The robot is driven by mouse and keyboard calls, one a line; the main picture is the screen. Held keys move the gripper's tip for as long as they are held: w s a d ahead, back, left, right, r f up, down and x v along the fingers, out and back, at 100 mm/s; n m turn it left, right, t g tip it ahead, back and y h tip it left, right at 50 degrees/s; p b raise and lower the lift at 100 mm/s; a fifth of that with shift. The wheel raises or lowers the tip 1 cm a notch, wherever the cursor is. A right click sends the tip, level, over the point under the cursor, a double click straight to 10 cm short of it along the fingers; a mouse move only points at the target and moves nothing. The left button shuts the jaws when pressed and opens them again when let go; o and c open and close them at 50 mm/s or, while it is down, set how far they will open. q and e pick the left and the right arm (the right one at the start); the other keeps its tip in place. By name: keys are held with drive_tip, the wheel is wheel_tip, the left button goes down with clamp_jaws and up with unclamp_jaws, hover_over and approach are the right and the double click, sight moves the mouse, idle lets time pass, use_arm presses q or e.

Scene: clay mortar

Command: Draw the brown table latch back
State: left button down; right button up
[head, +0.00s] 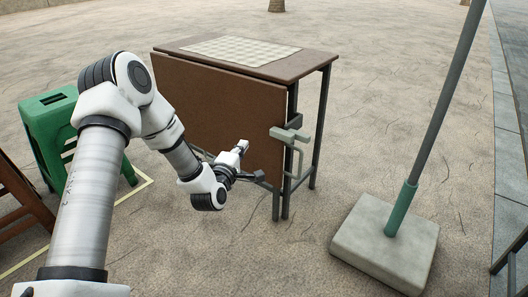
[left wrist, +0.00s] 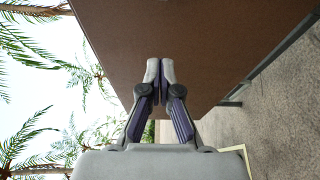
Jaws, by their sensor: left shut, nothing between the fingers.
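The brown table (head: 215,105) stands in the middle of the head view, with a large brown panel hanging down its near side. A grey-green latch (head: 290,134) sits at the panel's right edge, near a table leg, with a bent bar below it. My left gripper (head: 260,177) is shut and empty, in front of the panel's lower right part, below and left of the latch and apart from it. In the left wrist view its fingertips (left wrist: 160,66) meet against the background of the brown panel (left wrist: 200,40); the latch does not show there. My right gripper is not in view.
A checkered board (head: 240,48) lies on the table top. A concrete base (head: 380,250) with a green-sleeved pole (head: 402,207) stands at the right. A green stool (head: 48,115) stands at the left. Sandy ground between table and pole base is clear.

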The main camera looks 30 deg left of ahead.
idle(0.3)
use_arm(q)
drive_tip(key=b, duration=0.5)
approach(269, 126)
drive_tip(key=w+a, duration=0.4)
drive_tip(key=a, duration=0.1)
drive_tip(key=shift+w+a+f, duration=0.1)
drive_tip(key=shift+w+f, duration=0.15)
drive_tip(key=shift+w, duration=0.1)
drive_tip(key=d, duration=0.1)
drive_tip(key=d+b, duration=0.1)
drive_tip(key=d, duration=0.1)
drive_tip(key=shift+s+d+r+b, duration=0.1)
drive_tip(key=shift+d+r+b, duration=0.1)
drive_tip(key=shift+d+b, duration=0.1)
drive_tip(key=shift+s+d+r, duration=0.1)
drive_tip(key=shift+d, duration=0.05)
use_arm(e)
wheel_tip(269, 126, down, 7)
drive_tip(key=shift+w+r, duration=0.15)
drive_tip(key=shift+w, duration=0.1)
use_arm(q)
drive_tip(key=shift+d, duration=0.1)
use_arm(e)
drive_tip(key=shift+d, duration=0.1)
